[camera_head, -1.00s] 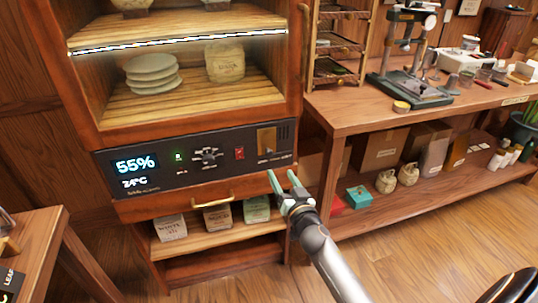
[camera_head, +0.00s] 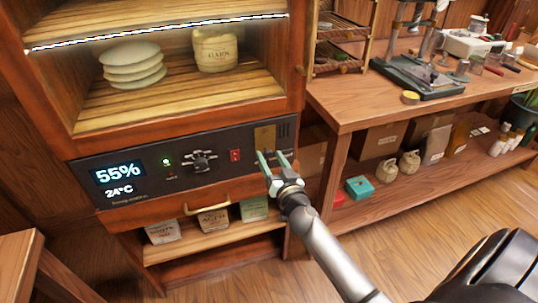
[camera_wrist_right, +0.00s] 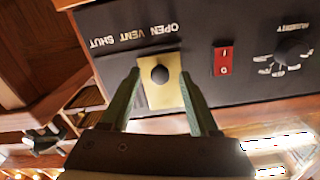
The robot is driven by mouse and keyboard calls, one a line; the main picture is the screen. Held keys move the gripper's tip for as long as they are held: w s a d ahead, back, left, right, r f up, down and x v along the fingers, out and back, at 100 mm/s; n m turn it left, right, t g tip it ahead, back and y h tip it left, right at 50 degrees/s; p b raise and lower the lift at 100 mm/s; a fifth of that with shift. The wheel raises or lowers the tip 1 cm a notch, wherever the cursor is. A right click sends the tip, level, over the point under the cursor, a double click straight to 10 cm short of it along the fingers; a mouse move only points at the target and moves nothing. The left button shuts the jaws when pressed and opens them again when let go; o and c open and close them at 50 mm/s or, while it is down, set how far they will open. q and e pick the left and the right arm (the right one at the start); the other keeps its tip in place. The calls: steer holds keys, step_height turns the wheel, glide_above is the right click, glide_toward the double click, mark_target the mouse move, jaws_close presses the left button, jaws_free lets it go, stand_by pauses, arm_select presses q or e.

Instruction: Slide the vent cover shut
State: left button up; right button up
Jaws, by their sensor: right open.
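The vent cover is a brass plate (camera_head: 264,137) at the right end of the dark control panel (camera_head: 130,178). In the right wrist view the vent cover (camera_wrist_right: 168,97) has a dark round knob (camera_wrist_right: 160,74) and sits by the word OPEN; SHUT is to its left. Dark vent slots (camera_head: 284,130) show uncovered right of the plate in the head view. My right gripper (camera_head: 271,154) is open in front of the plate's lower part. In the right wrist view its fingers stand either side of the plate and knob; contact cannot be told. My left gripper is out of view.
A red switch (camera_head: 235,155) and a dial (camera_head: 200,161) are left of the plate. A drawer handle (camera_head: 207,209) juts out below the panel. A wooden workbench (camera_head: 350,105) stands to the right. Open floor lies in front of it.

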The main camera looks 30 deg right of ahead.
jaws_close()
stand_by(0.5)
stand_by(1.0)
